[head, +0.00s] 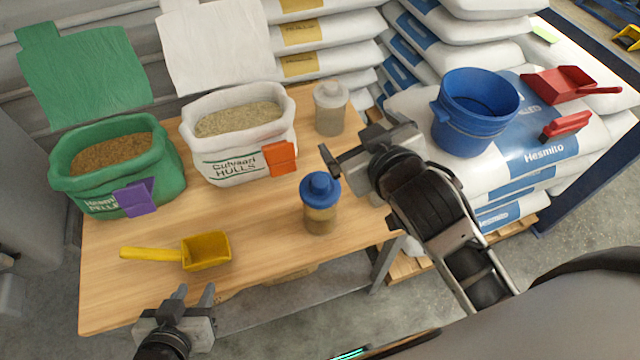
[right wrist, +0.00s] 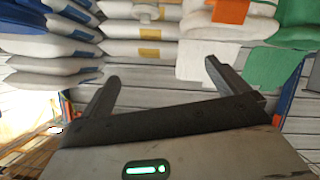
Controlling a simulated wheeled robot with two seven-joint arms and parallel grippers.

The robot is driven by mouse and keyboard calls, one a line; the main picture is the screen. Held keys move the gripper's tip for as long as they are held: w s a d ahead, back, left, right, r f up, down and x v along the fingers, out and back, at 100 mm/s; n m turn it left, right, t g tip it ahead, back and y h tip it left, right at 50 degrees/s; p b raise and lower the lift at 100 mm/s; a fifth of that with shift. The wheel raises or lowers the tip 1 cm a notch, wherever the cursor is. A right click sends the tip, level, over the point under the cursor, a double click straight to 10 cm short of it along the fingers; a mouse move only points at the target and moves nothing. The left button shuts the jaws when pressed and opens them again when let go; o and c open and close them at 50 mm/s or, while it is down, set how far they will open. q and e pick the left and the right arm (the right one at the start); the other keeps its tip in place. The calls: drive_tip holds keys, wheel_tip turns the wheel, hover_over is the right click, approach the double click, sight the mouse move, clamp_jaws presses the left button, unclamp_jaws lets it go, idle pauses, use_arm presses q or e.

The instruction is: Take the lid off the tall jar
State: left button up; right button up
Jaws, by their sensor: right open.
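A jar with a blue lid and a clear body with tan contents (head: 320,205) stands upright near the table's right edge. A second jar with a pale grey lid (head: 331,108) stands behind it. The blue-lidded one looks the taller. Both lids are on. My right gripper (head: 347,140) is open and empty, above and behind the blue lid, between the two jars in the picture, apart from both. Its spread fingers show in the right wrist view (right wrist: 160,78) with nothing between them. My left gripper (head: 195,292) is open and empty at the table's front edge.
A green sack (head: 110,190) and a white sack (head: 235,170) of pellets stand open at the back left. A yellow scoop (head: 205,251) lies in front. A blue bucket (head: 470,125) and a red scoop (head: 558,84) sit on stacked bags at right.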

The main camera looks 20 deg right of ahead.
drive_tip(key=w+a+r+n+t+y, duration=0.1)
drive_tip(key=a+r+n+t+y, duration=0.2)
drive_tip(key=a+r+n+y, duration=0.55)
drive_tip(key=w+a+r+n+t+y, duration=0.2)
drive_tip(key=a+r+n+t+y, duration=0.25)
drive_tip(key=r, duration=0.75)
drive_tip(key=s+a+n+g+y, duration=0.7)
drive_tip(key=a+n+g+y, duration=0.3)
drive_tip(key=n+g, duration=0.7)
drive_tip(key=n+g+h, duration=0.4)
drive_tip(key=n+h, duration=0.2)
drive_tip(key=h, duration=1.7)
hover_over(320, 181)
wheel_tip(320, 181, down, 18)
drive_tip(key=f, duration=0.6)
drive_tip(key=f+p, duration=0.1)
drive_tip(key=f, duration=0.2)
drive_tip(key=shift+s, duration=0.35)
drive_tip(key=shift+w+f+p, duration=0.2)
drive_tip(key=shift+f, duration=1.45)
drive_tip(key=shift+w+f+p, duration=0.15)
drive_tip(key=shift+f+p, duration=0.05)
drive_tip(key=shift+f, duration=1.4)
drive_tip(key=c, duration=1)
